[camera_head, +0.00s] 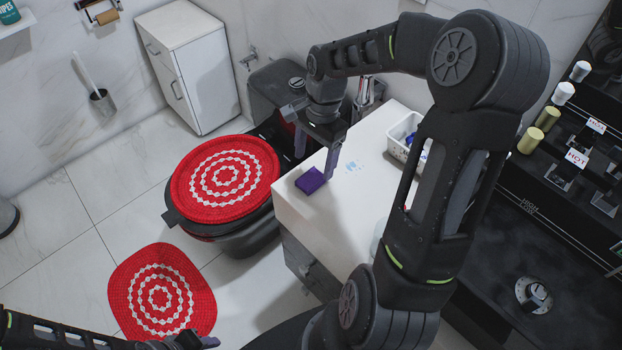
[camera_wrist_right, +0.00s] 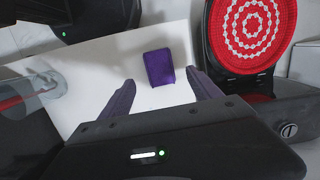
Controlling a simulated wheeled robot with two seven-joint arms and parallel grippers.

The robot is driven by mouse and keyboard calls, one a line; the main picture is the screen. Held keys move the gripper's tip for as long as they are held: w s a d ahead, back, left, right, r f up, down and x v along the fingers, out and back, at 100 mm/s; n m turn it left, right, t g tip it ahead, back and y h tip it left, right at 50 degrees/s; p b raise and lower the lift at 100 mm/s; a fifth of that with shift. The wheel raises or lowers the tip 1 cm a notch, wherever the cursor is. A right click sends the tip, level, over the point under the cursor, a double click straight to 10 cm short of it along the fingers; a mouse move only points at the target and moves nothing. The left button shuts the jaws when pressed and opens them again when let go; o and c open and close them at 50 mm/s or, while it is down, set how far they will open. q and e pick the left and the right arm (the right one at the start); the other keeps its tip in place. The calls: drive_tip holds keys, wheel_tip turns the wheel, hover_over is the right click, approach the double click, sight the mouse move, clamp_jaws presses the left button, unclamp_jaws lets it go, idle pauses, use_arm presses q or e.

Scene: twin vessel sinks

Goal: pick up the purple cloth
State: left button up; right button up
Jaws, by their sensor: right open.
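The purple cloth (camera_head: 311,180) is a small folded block lying on the white counter top (camera_head: 345,215), near its left edge. It also shows in the right wrist view (camera_wrist_right: 159,67), beyond the fingertips and between their lines. My right gripper (camera_head: 315,160) is open and empty, above the counter close to the cloth; its two purple-grey fingers show in the right wrist view (camera_wrist_right: 165,85). I see no contact with the cloth. My left gripper (camera_head: 208,341) shows only in part at the bottom edge, far from the cloth; its jaws are not clear.
A toilet with a red patterned cover (camera_head: 222,180) stands left of the counter. A white basket (camera_head: 402,137) sits at the counter's back right. A black shelf with candles (camera_head: 540,130) stands at the right. The counter around the cloth is mostly clear.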

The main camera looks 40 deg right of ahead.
sight(311, 178)
drive_tip(key=f, duration=0.3)
drive_tip(key=a+f, duration=0.1)
drive_tip(key=f, duration=0.1)
drive_tip(key=shift+p, duration=0.35)
drive_tip(key=shift+s, duration=0.1)
drive_tip(key=shift+c, duration=0.3)
drive_tip(key=c, duration=1.4)
